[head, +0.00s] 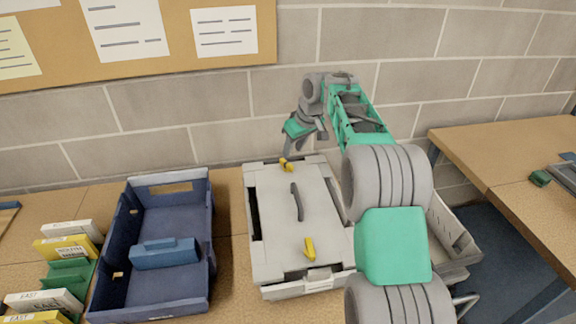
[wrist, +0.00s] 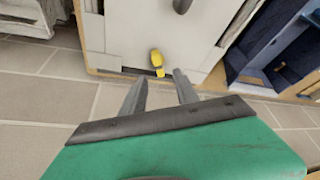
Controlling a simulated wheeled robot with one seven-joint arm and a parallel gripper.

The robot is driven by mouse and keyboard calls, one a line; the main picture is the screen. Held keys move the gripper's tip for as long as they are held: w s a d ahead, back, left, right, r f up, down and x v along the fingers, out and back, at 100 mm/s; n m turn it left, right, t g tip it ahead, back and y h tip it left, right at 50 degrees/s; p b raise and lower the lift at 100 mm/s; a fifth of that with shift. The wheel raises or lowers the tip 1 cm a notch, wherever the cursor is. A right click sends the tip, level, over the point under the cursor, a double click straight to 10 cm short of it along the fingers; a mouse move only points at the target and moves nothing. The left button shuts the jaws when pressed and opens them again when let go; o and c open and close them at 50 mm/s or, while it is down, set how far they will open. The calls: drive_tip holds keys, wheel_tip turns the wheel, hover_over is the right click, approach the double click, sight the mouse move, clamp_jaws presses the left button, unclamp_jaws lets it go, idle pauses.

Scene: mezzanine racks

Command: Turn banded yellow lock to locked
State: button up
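A pale grey case (head: 275,235) with a dark handle (head: 296,202) on its lid stands on the table. One yellow lock (head: 285,164) sits at its far edge, toward the wall. Another yellow lock (head: 310,248) sits at its near edge, beside a latch. The far lock also shows in the wrist view (wrist: 157,60), with a darker patch at its lower end. I cannot clearly make out bands on either lock. My gripper (wrist: 160,75) is open and empty, its fingers pointing at the far lock. It also shows in the head view (head: 289,148), beyond the far edge, apart from the lock.
A dark blue bin (head: 203,235) holding a blue item (head: 165,253) stands left of the case. Small yellow, white and green boxes lie further left. A grey tray (head: 455,235) stands to the right, partly behind my arm. The block wall (head: 215,135) is close behind my gripper.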

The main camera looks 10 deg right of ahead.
sight(287, 162)
drive_tip(key=p+x, duration=0.1)
drive_tip(key=x, duration=0.7)
drive_tip(key=shift+w+d, duration=0.15)
drive_tip(key=shift+w, duration=0.05)
drive_tip(key=shift+c, duration=0.3)
clamp_jaws()
idle(0.7)
